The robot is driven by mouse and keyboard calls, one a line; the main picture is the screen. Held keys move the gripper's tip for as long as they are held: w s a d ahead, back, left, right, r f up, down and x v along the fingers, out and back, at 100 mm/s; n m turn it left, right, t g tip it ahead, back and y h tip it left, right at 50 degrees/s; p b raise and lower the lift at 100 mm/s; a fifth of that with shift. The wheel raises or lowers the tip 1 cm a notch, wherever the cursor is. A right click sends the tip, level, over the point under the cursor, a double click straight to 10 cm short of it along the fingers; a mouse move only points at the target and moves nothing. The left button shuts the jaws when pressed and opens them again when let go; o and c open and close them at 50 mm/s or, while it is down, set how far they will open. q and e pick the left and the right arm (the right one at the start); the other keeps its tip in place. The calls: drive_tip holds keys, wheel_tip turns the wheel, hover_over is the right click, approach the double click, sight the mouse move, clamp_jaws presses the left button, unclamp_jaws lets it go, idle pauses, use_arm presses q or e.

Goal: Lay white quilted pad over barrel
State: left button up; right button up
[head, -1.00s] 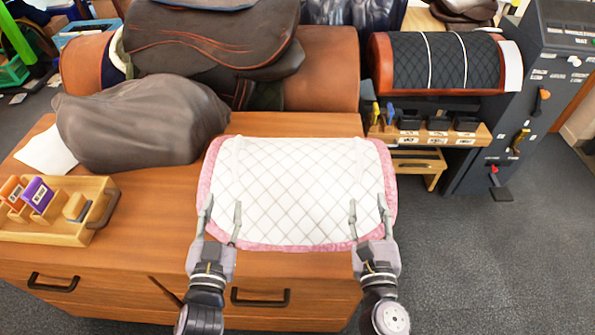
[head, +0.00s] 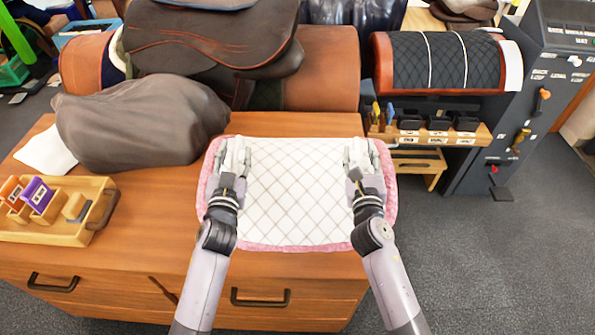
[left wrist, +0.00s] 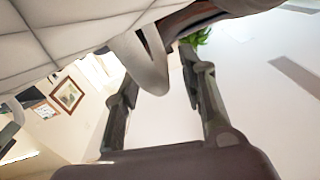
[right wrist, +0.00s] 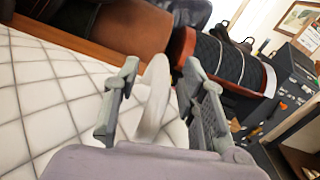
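In the left wrist view a pale tab (left wrist: 140,65) of the pad lies between open fingers. In the right wrist view another pale tab (right wrist: 154,95) stands between open fingers. A brown barrel (head: 330,70) behind the cabinet bears a dark saddle (head: 205,40). A second barrel (head: 383,65) at right carries a black quilted pad (head: 442,60).
A grey covered bulky shape (head: 140,120) sits left of the pad. A wooden tray (head: 60,233) with small blocks is at the near left. A tool shelf (head: 430,133) and a dark grey cabinet (head: 545,90) stand at right. Grey floor is free at right.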

use_arm(q)
drive_tip(key=shift+w, duration=0.7)
use_arm(e)
drive_tip(key=shift+w, duration=0.7)
use_arm(q)
drive_tip(key=shift+c, duration=0.2)
use_arm(e)
drive_tip(key=shift+c, duration=0.2)
use_arm(q)
clamp_jaws()
use_arm(e)
clamp_jaws()
use_arm(q)
drive_tip(key=shift+r, duration=0.1)
use_arm(e)
drive_tip(key=shift+r, duration=0.15)
